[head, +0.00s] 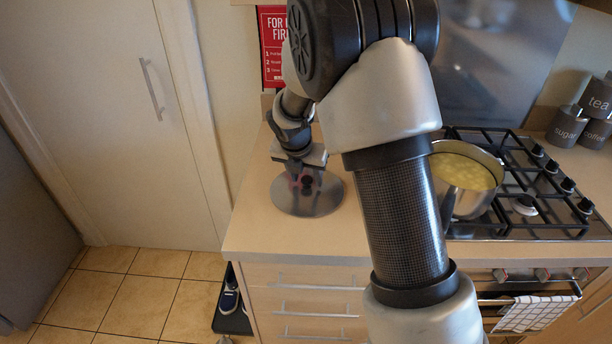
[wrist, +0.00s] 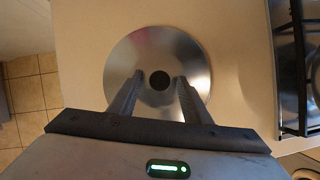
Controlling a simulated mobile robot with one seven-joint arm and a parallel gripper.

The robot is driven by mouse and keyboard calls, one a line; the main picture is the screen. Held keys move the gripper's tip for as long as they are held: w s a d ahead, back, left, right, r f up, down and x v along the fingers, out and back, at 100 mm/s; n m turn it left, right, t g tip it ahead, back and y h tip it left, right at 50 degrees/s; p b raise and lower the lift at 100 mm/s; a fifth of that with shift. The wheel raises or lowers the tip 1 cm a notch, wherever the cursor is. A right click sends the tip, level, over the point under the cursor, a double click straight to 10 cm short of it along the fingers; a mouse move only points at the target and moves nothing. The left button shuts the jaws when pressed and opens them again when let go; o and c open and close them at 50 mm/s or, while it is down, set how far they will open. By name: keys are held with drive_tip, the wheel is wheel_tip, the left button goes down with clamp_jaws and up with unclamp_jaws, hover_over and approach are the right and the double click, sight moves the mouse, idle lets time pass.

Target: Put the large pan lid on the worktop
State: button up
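The large pan lid (head: 325,200) is a round metal disc with a dark knob. It appears to lie flat on the worktop (head: 262,236), near its left end. The lid also shows in the wrist view (wrist: 185,50), with its dark knob (wrist: 160,80) at the centre. My gripper (head: 306,182) is right above the lid, pointing down. In the wrist view my gripper (wrist: 160,79) has its fingers apart on either side of the knob, with a gap showing on each side. In the head view the fingers partly hide the knob.
A pan (head: 480,203) with yellow contents stands on the gas hob (head: 530,205) to the right. Sugar, tea and coffee canisters (head: 567,125) stand at the back right. A red sign (head: 272,45) hangs on the wall behind. Bare worktop lies in front of the lid.

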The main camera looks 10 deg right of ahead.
drive_tip(key=shift+r, duration=0.3)
drive_tip(key=s+r+m+p, duration=0.1)
drive_tip(key=s+r+m, duration=0.55)
drive_tip(key=r, duration=0.85)
drive_tip(key=s+d+r+m+y, duration=0.1)
drive_tip(key=s+d+r+m, duration=0.1)
drive_tip(key=s+m, duration=1)
drive_tip(key=s+d+r+m+t+y, duration=0.1)
drive_tip(key=s+r+m, duration=0.3)
drive_tip(key=s+m, duration=0.8)
drive_tip(key=shift+s+d, duration=0.4)
drive_tip(key=shift+s, duration=0.5)
drive_tip(key=shift+d, duration=0.1)
